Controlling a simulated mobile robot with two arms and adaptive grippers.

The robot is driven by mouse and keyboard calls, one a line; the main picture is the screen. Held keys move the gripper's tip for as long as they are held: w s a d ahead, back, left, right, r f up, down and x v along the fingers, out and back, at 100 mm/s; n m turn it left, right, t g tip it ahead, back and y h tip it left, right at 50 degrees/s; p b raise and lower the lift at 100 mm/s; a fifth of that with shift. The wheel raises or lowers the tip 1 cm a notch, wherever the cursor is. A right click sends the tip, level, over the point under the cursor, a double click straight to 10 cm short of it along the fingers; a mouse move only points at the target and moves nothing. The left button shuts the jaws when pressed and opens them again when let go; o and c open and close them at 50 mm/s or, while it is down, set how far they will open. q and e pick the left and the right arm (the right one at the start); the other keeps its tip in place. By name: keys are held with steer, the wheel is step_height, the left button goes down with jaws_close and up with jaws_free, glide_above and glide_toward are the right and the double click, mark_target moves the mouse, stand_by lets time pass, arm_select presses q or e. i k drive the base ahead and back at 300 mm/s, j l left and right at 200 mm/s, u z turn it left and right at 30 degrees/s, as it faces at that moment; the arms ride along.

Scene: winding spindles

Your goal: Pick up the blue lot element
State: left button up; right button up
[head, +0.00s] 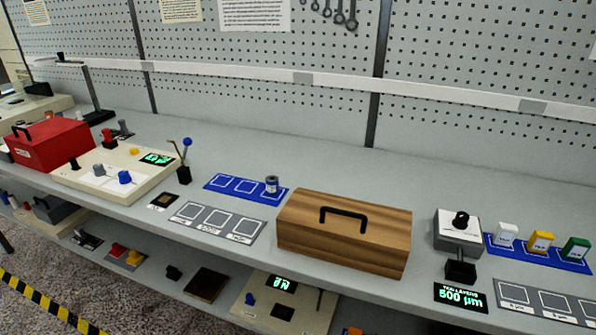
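No gripper of mine shows in the head view. Several blue things are in sight, and I cannot tell for certain which is the blue lot element. A small blue and white cylinder (272,185) stands upright at the right end of a blue mat (217,184) with white square outlines. A blue block (125,177) sits on a cream control panel (78,184) at the left. A blue-tipped stick (187,143) stands in a small black holder (184,175).
A wooden box (345,249) with a black handle stands right of the mats. A grey slotted mat (213,223) lies before the blue one. A red box (55,140) is far left. White, yellow and green pieces (540,241) stand far right. A lower shelf holds more parts.

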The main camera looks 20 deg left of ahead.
mark_target(272, 181)
steer(key=u, duration=0.7)
